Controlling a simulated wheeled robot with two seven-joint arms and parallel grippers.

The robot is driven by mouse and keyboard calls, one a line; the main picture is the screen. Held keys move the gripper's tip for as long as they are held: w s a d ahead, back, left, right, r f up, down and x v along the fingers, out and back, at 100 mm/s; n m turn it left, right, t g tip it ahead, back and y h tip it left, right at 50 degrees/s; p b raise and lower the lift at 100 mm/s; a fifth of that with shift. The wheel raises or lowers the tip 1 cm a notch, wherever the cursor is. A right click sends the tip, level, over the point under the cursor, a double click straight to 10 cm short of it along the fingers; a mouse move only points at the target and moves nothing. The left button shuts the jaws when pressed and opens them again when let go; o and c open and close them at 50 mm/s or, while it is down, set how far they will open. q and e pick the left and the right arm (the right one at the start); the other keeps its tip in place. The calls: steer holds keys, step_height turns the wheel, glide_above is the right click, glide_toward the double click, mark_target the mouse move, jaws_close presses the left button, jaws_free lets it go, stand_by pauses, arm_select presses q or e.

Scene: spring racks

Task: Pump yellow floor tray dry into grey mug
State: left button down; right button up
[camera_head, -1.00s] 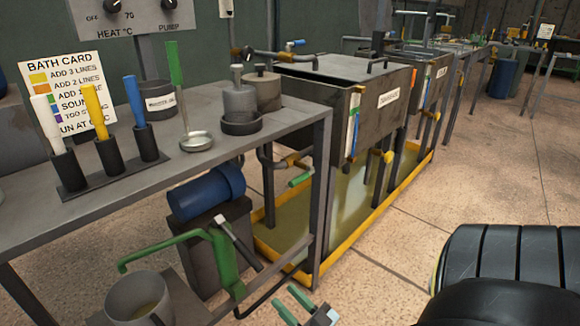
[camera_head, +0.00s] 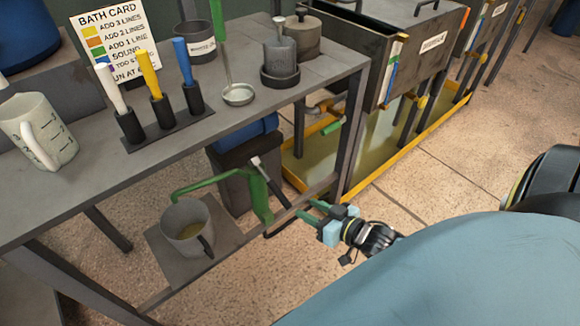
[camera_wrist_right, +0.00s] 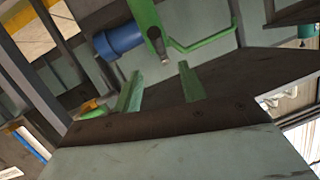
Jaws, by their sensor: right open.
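The yellow floor tray (camera_head: 425,121) lies on the floor under the baths, with greenish-yellow liquid across the part I see. The grey mug (camera_head: 180,243) stands upright on a low plate under the bench, with some yellowish liquid inside. A green hand pump (camera_head: 259,197) stands beside it, its spout reaching over the mug and its dark lever tilted. My right gripper (camera_head: 309,212) is open and empty, right of the pump and apart from it. In the right wrist view, the pump (camera_wrist_right: 147,18) shows just beyond the open green fingers (camera_wrist_right: 160,83). My left gripper is out of view.
The bench (camera_head: 80,190) above carries a measuring jug (camera_head: 40,130), coloured-handled tools in a rack, a ladle (camera_head: 238,94) and metal pots. Its leg (camera_head: 352,130) stands between the pump and the tray. A blue cylinder (camera_wrist_right: 118,42) sits behind the pump. Floor to the right is clear.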

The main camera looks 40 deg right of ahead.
mark_target(284, 197)
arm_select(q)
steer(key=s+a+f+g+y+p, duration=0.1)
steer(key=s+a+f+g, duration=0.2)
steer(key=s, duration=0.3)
arm_select(e)
steer(key=shift+g, duration=0.5)
steer(key=b+x, duration=0.5)
steer(key=x, duration=0.6)
steer(key=shift+w+r, duration=0.1)
steer(key=shift+w, duration=0.2)
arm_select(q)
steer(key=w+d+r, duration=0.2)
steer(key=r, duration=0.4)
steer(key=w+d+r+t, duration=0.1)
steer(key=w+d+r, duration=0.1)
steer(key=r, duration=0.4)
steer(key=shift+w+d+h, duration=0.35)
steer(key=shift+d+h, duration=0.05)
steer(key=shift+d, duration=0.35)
arm_select(e)
steer(key=shift+w, duration=0.35)
steer(key=shift+c, duration=0.3)
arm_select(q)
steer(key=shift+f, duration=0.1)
arm_select(e)
jaws_close()
